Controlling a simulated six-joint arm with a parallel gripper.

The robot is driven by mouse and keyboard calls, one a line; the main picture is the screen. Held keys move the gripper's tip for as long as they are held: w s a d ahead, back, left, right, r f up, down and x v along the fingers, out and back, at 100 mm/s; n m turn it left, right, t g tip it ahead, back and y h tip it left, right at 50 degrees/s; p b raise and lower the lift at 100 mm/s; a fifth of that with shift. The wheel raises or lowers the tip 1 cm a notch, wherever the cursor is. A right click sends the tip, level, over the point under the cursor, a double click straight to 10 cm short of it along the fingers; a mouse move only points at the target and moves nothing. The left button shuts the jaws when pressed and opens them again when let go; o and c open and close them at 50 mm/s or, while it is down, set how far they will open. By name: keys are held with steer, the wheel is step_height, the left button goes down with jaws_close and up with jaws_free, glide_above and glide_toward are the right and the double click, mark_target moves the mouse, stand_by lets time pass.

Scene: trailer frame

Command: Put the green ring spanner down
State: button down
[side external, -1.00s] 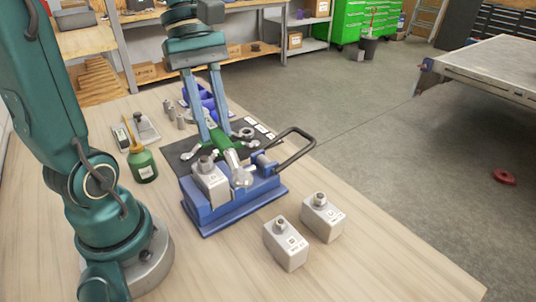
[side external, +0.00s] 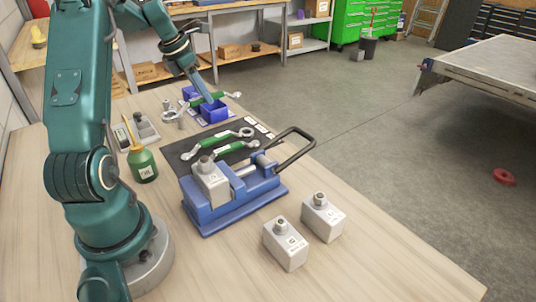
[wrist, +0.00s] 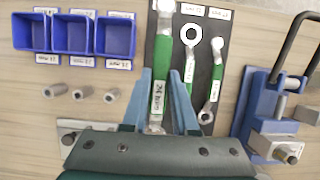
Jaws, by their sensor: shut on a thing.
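The green ring spanner (wrist: 160,85) has a green handle with a white size label and metal ends. My gripper (wrist: 161,78) is shut on its handle, with one blue finger on each side. In the wrist view it lies over the left strip of the dark mat (wrist: 203,18), lengthwise, and its lower end is partly hidden by my gripper. In the side view my gripper (side external: 208,100) holds the spanner (side external: 220,98) near the blue bins, seemingly above the surface. Two other green-handled spanners (wrist: 189,65) (wrist: 217,75) lie on the mat to its right.
Blue bins (wrist: 72,34) and several metal sockets (wrist: 82,91) are left of the mat. A blue vice (side external: 235,205) holding a grey block stands in front of it. Two loose grey blocks (side external: 286,246) (side external: 322,218) stand on the bench, and a green oil bottle (side external: 142,166) is at left.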

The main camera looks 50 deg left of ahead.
step_height(320, 180, down, 9)
steer(key=shift+r, duration=0.2)
steer(key=shift+f, duration=0.15)
steer(key=c, duration=0.7)
jaws_free()
